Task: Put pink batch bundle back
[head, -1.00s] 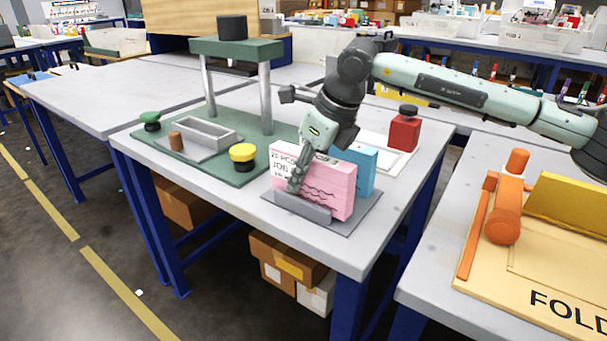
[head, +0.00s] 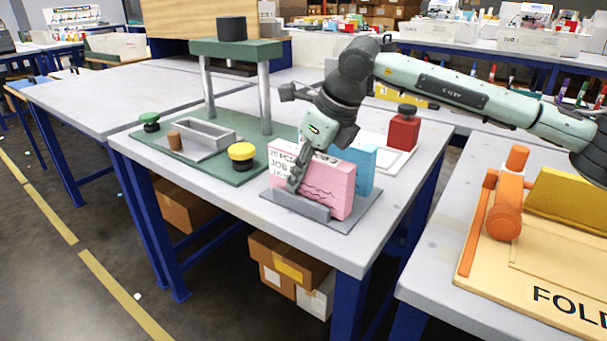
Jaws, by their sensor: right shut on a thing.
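The pink batch bundle (head: 325,188) stands upright on a grey base plate (head: 348,220) with a low grey front lip, at the front right of the table. Black print marks its face. A blue bundle (head: 362,168) stands right behind it. My right gripper (head: 294,180) reaches down over the left part of the pink bundle and is shut on it, one finger showing against its front face. The other finger is hidden behind the bundle. My left gripper is not in the head view.
A green press (head: 237,47) with grey posts, a yellow button (head: 241,153) and a grey tray (head: 205,132) stands left of the bundles. A red bottle (head: 404,130) stands on a white tray behind. An orange folding fixture (head: 503,220) is on the right-hand table.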

